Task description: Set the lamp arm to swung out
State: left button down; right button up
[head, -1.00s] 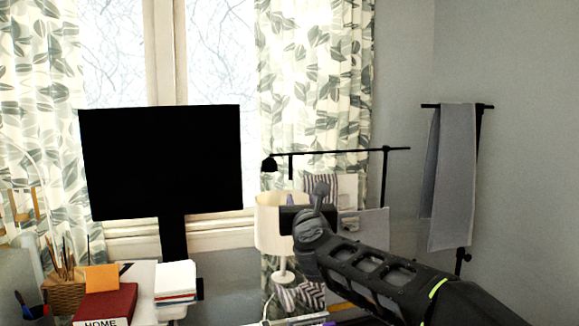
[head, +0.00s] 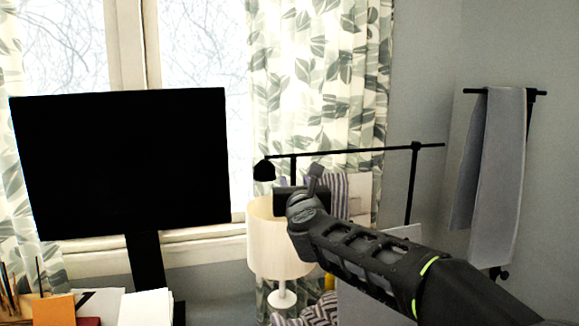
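The black lamp arm (head: 350,151) runs level across the view. A small dark lamp head (head: 264,170) hangs at its left end, and an upright black post (head: 412,187) carries it on the right. A short black rod (head: 292,169) hangs from the arm near the lamp head. My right gripper (head: 300,186) is just below this rod in the picture, seen from behind. My wrist hides much of it, so its opening and any contact with the rod cannot be told. My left gripper is out of view.
A table lamp with a cream shade (head: 278,250) stands behind and below my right gripper. A large black monitor (head: 120,165) is at left. Grey cloth (head: 492,180) hangs from a rack at right. Books and papers (head: 145,307) lie at lower left.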

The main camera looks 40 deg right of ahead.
aim_at(294, 176)
jog(key=shift+w+d, duration=0.15)
jog(key=shift+w, duration=0.05)
jog(key=shift+s+r, duration=0.1)
jog(key=shift+r, duration=0.05)
jog(key=p+x, duration=0.2)
jog(key=x, duration=0.4)
jog(key=shift+w+d, duration=0.15)
jog(key=shift+w, duration=0.2)
jog(key=shift+w+d+p, duration=0.3)
jog(key=shift+w, duration=0.2)
grip_shut()
dwell(0.9)
